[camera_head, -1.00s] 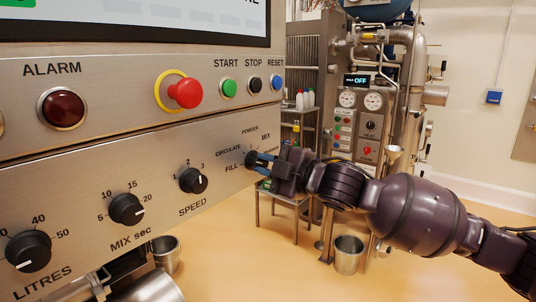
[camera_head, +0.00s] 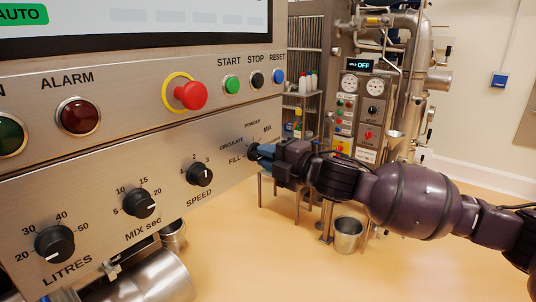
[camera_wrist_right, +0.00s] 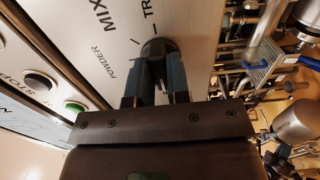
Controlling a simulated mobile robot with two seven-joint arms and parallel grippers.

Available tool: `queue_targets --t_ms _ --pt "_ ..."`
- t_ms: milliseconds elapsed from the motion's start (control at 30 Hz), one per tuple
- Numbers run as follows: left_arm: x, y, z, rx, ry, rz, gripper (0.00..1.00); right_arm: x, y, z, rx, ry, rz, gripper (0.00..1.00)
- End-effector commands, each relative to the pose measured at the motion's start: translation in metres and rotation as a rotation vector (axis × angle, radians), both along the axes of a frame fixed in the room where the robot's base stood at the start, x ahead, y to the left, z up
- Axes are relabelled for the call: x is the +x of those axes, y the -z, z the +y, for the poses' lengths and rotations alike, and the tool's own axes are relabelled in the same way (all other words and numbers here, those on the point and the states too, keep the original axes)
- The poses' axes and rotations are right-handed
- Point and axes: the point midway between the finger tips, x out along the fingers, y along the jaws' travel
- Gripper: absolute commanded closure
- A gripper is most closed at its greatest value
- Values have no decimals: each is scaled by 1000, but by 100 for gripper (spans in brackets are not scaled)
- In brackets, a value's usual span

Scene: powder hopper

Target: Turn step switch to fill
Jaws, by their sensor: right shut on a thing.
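The step switch (camera_head: 252,152) is a small black knob at the right end of the control panel's lower row, with FILL, CIRCULATE, POWDER and MIX printed around it. In the head view it is mostly hidden by my right gripper (camera_head: 264,152). In the right wrist view the black knob (camera_wrist_right: 158,47) sits between the two blue-grey fingertips of my right gripper (camera_wrist_right: 159,75), which is shut on it. POWDER, MIX and part of another label show beside the knob there. I cannot make out the knob's pointer. My left gripper is not in view.
The panel (camera_head: 120,185) also carries LITRES (camera_head: 55,244), MIX sec (camera_head: 141,204) and SPEED (camera_head: 199,174) knobs. Above them are a red emergency button (camera_head: 191,96) and START, STOP and RESET buttons. A metal bucket (camera_head: 348,236) stands on the open floor at right.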

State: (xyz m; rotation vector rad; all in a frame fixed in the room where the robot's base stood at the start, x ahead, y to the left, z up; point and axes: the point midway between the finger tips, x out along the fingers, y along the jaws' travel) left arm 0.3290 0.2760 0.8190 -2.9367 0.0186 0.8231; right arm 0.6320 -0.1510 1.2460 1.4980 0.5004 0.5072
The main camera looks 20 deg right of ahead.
Motion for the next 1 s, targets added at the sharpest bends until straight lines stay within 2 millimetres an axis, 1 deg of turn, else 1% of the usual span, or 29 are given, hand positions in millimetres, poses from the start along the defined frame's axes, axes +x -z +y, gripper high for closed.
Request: queue_targets --t_ms 33,267,300,433,767,867,1000 --pt "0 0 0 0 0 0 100 -1 3 1 -3 -2 1 100" --pt "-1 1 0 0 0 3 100 -1 3 1 -3 -2 1 100" --pt "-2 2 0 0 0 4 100 -1 3 1 -3 -2 2 77" --pt "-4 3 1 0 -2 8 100 -1 2 0 -2 -1 1 57" --pt "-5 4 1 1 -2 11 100 -2 1 -2 -1 0 0 57" --pt "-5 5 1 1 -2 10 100 -9 1 -7 -2 0 1 57" --pt "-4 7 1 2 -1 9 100 -26 3 -21 -3 1 3 57"
